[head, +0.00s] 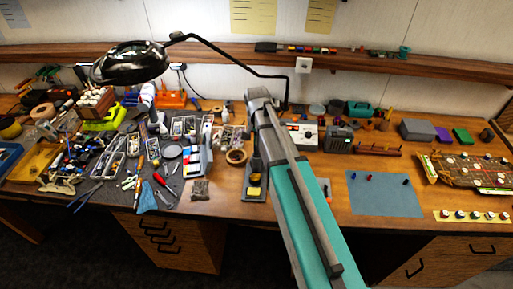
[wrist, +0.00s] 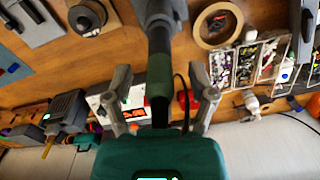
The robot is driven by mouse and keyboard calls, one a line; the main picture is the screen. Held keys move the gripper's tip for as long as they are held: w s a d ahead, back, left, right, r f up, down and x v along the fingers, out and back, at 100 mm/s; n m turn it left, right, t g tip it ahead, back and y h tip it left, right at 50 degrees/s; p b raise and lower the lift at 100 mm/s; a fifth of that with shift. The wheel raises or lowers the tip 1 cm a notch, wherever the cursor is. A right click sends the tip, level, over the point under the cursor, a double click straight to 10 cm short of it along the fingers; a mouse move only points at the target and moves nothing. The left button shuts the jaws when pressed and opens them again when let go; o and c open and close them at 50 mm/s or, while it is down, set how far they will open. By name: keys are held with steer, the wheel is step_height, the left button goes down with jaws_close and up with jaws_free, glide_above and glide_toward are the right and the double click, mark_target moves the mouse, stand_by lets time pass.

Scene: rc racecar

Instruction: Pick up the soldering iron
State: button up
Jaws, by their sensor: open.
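In the wrist view my gripper (wrist: 161,80) is open, with a grey finger on each side of a dark rod-like handle. This handle, with a green grip and black section, appears to be the soldering iron (wrist: 159,72). A gap shows on both sides of it, and a black cable curves beside it. Its far parts are hard to make out. In the head view my gripper (head: 262,97) is at the far end of my arm, its fingers not clear. A grey stand with a yellow sponge (head: 253,191) sits beside my arm, which hides the iron there.
A tape roll (head: 236,156) and a crowded tool mat lie left of my arm. A white box with a dial (head: 299,136) and a dark grey device (head: 339,140) stand to the right. A black lamp (head: 131,63) arches over the left side. A blue-grey mat (head: 385,200) lies right.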

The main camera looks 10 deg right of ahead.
steer(key=shift+c, duration=0.3)
jaws_close()
steer(key=shift+r, duration=0.15)
step_height(320, 180, up, 18)
steer(key=p, duration=1.8)
stand_by(0.5)
